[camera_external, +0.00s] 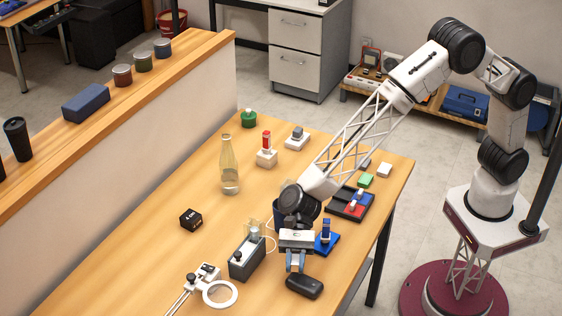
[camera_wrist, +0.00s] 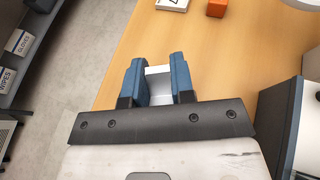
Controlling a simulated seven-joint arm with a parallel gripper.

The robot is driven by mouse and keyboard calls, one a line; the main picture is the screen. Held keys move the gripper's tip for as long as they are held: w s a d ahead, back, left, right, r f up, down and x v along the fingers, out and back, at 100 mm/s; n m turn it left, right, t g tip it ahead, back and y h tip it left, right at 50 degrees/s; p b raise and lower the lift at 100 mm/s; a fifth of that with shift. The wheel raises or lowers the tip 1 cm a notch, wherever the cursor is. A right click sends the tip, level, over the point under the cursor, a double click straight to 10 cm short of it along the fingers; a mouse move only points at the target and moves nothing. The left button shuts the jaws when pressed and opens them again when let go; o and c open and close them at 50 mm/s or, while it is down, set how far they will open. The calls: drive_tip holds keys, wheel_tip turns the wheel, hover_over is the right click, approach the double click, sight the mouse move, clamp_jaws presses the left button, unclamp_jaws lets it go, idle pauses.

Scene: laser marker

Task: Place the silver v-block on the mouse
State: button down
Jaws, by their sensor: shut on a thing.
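My gripper (camera_external: 295,264) points down near the front right of the wooden table, just behind the black mouse (camera_external: 304,286). In the wrist view my gripper (camera_wrist: 158,82) has its two blue fingers shut on the silver v-block (camera_wrist: 157,72), a pale block between them. The v-block is mostly hidden by the fingers in the external view. The mouse lies on the table near its right edge, and I cannot make it out in the wrist view. The exact height of the block above the table is hard to tell.
A dark grey box (camera_external: 247,258) stands close left of my gripper. A blue stand (camera_external: 326,243) is close to its right. A white ring device (camera_external: 220,293) lies at the front left. A black cube (camera_external: 191,219) and a glass bottle (camera_external: 229,166) stand farther left, with free tabletop around them.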

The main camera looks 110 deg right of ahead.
sight(295, 281)
drive_tip(key=shift+f, duration=1.85)
drive_tip(key=shift+f, duration=0.15)
drive_tip(key=c, duration=1)
unclamp_jaws()
drive_tip(key=shift+o, duration=0.2)
drive_tip(key=shift+d+r, duration=0.2)
drive_tip(key=shift+v, duration=3.55)
drive_tip(key=shift+s, duration=0.15)
